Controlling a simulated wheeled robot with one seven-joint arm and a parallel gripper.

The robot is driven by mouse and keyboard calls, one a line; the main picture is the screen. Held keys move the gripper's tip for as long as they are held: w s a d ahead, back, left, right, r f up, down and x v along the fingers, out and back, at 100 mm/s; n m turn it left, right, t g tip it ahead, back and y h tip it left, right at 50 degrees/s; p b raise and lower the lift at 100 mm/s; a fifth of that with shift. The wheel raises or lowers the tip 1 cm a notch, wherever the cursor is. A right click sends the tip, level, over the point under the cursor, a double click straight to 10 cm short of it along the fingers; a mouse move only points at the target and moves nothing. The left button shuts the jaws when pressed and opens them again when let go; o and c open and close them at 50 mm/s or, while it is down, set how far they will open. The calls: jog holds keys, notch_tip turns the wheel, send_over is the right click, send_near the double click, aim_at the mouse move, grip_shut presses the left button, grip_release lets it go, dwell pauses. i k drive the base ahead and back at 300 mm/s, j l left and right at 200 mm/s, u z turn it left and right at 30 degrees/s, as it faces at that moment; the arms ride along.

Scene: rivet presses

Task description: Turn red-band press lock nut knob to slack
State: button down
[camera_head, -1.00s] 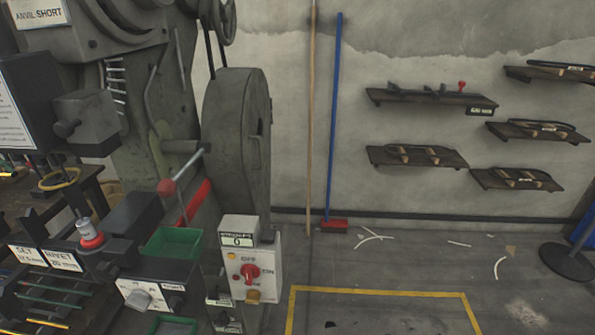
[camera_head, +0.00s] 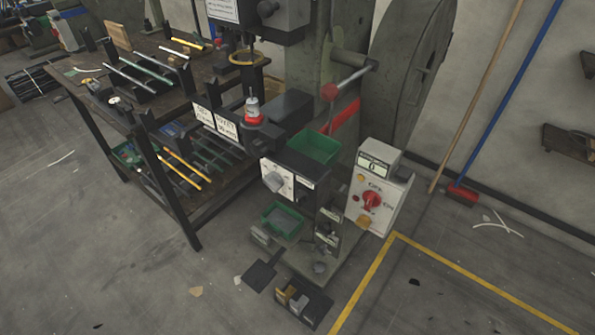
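A grey-green press (camera_head: 407,60) with a red band (camera_head: 346,117) on its body stands right of centre. A round fitting with a red ring and a pale top (camera_head: 252,108) stands upright at its front, beside white label plates (camera_head: 215,123). Below it, a white panel carries a grey knob (camera_head: 273,182). A white control box (camera_head: 379,190) at its right has a red rotary switch (camera_head: 371,201) marked OFF and ON. I cannot tell for sure which of these is the lock nut knob, nor read its setting. My gripper is not in view.
A dark rack (camera_head: 160,117) with several rods stands to the left. Green bins (camera_head: 314,147) sit on the press. A pedal (camera_head: 300,302) and a yellow floor line (camera_head: 362,285) lie in front. The floor (camera_head: 110,250) at the lower left is mostly clear.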

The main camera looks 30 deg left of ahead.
aim_at(302, 197)
jog(key=j+u, duration=0.35)
jog(key=i+j+u, duration=0.15)
jog(key=j+u, duration=0.15)
jog(key=j, duration=0.25)
jog(key=i+j+u, duration=0.15)
jog(key=j+u, duration=0.2)
jog(key=j, duration=0.1)
